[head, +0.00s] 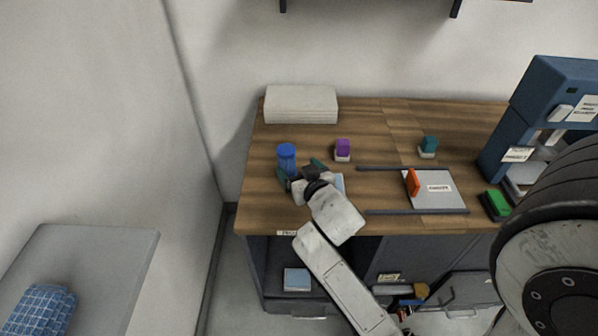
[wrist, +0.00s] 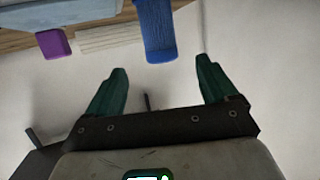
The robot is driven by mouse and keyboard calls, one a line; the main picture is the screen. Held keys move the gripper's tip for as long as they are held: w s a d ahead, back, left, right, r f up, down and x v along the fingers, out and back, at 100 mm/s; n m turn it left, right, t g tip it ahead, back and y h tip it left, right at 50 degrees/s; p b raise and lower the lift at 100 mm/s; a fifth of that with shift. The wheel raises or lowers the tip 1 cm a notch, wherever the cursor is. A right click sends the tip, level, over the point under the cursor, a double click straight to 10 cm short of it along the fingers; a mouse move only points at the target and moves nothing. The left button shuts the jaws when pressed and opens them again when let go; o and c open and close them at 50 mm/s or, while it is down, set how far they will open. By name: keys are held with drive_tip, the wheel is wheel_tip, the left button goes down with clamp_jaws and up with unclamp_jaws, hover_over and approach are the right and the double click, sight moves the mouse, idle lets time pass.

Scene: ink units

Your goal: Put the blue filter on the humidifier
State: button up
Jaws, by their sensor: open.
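A blue upright cylinder (head: 286,154), which may be the blue filter, stands on the left of the wooden desk. It also shows at the top of the wrist view (wrist: 160,32), beyond the fingertips. My gripper (head: 302,170) is just in front of it and to its right, and partly covers its lower end. The green fingers are spread, with nothing between them in the wrist view (wrist: 163,80). A pale blue item (head: 339,183) lies partly hidden behind my wrist. I cannot tell which thing is the humidifier.
A purple block (head: 343,148) and a teal block (head: 429,145) stand on the desk. A white stack (head: 301,104) is at the back. Dark rails (head: 415,212) flank a grey plate with an orange piece (head: 412,182). A tall blue machine (head: 520,120) stands right.

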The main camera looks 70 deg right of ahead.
sight(286, 148)
drive_tip(key=shift+g+y, duration=0.4)
drive_tip(key=x, duration=0.6)
drive_tip(key=b+x, duration=0.1)
drive_tip(key=x, duration=0.3)
drive_tip(key=shift+w+d+r, duration=0.15)
drive_tip(key=shift+r, duration=0.15)
drive_tip(key=shift+c, duration=0.5)
drive_tip(key=c, duration=1.1)
drive_tip(key=shift+r, duration=0.5)
drive_tip(key=shift+c, duration=0.3)
wheel_tip(286, 148, up, 3)
drive_tip(key=shift+f+b, duration=0.15)
drive_tip(key=shift+b, duration=0.15)
drive_tip(key=s+a+r, duration=0.6)
drive_tip(key=s+r, duration=0.3)
drive_tip(key=s, duration=0.3)
drive_tip(key=shift+s+a+r, duration=0.2)
drive_tip(key=shift+a, duration=0.1)
